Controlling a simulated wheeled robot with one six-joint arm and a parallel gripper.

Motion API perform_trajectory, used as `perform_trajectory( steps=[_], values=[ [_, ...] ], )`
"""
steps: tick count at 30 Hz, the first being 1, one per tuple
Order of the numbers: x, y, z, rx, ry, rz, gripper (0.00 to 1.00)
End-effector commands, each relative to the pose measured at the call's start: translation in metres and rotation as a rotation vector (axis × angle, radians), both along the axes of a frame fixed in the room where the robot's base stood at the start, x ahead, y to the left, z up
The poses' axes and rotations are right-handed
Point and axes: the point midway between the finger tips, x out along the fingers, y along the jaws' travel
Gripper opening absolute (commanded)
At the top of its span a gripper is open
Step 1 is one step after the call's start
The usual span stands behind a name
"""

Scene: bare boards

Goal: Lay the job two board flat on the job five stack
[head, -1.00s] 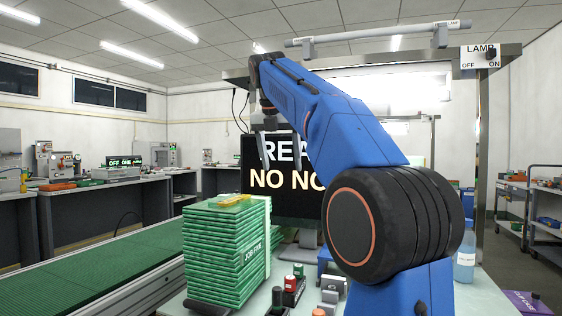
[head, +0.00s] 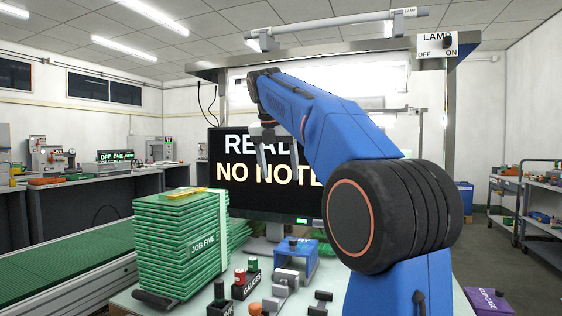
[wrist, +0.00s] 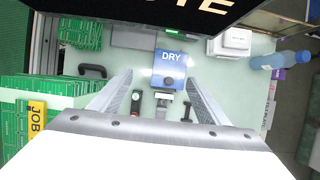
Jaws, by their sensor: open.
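The job five stack (head: 180,250) is a tall pile of green boards with a JOB FIVE label on its side, standing at the left of the bench. A yellow card (head: 187,194) lies on top; in the wrist view the card (wrist: 37,118) reads JOB, the rest cut off. A second pile of green boards (head: 240,233) shows partly behind the stack; the wrist view has green boards (wrist: 80,33) at top left. I cannot make out which board is job two. My gripper (head: 277,158) is open and empty, raised above the bench, right of the stack (wrist: 12,85).
A dark monitor (head: 265,200) stands behind my gripper. A blue DRY box (wrist: 170,62), a gauges holder (head: 246,285) and small tools are on the bench. A blue bottle (wrist: 280,60) is at right. A green conveyor (head: 60,270) runs along the left.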

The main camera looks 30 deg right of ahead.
Motion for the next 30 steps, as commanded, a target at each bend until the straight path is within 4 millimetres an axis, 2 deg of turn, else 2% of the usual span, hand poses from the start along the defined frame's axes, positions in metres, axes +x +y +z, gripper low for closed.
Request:
perform_trajectory(
  steps=[18,24,30],
  values=[
    [0.039,-0.011,-0.089,-0.001,0.002,0.0,0.7],
    [0.045,-0.012,-0.107,0.0,0.0,-0.001,0.7],
    [0.047,-0.013,-0.113,0.0,0.0,-0.001,0.7]
  ],
)
